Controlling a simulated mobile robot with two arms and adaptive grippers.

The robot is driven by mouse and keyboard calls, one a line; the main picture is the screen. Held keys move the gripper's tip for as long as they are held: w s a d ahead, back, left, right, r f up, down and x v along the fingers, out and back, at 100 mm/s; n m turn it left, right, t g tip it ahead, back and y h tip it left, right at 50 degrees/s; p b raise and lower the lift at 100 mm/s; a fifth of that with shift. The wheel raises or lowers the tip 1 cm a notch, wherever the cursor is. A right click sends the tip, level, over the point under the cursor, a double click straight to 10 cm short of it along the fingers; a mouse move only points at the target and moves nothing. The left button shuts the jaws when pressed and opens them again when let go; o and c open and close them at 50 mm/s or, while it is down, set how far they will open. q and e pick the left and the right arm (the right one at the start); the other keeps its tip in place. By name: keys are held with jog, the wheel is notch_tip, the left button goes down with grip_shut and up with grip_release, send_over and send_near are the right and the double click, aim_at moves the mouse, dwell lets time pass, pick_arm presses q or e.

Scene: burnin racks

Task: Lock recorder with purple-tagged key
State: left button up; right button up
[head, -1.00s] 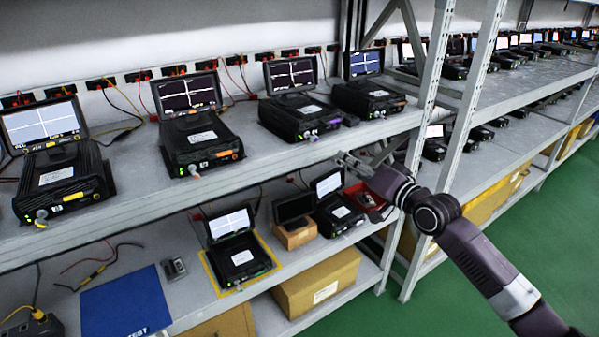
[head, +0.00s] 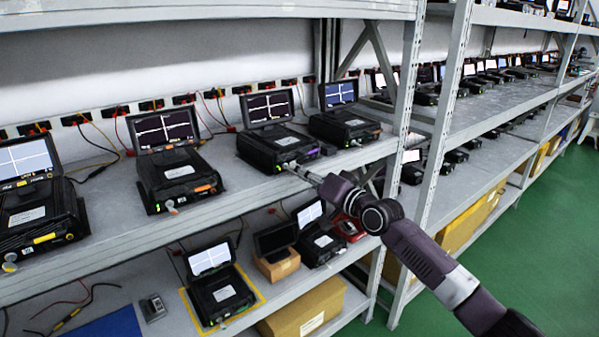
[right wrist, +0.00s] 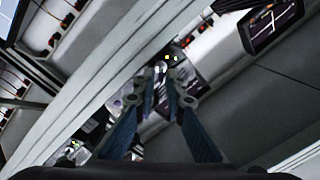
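The recorder with a purple label (head: 277,143) stands on the upper shelf, its screen raised behind it. The purple patch (head: 313,152) is at its front right corner. A small pale key-like part is at its front, largely hidden by my right gripper (head: 298,171). In the right wrist view my right gripper's fingers (right wrist: 161,75) converge with a narrow gap at the tips. A pale, roundish shape and small yellow and green lights (right wrist: 171,58) show at or just beyond the tips. I cannot tell whether the fingers hold anything. My left gripper is out of view.
A recorder with an orange label (head: 180,178) stands to the left and another recorder (head: 344,126) to the right, close by. A shelf upright (head: 407,85) rises just right of my arm. The lower shelf holds a recorder in a yellow outline (head: 222,294) and cardboard boxes.

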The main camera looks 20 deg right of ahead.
grip_shut()
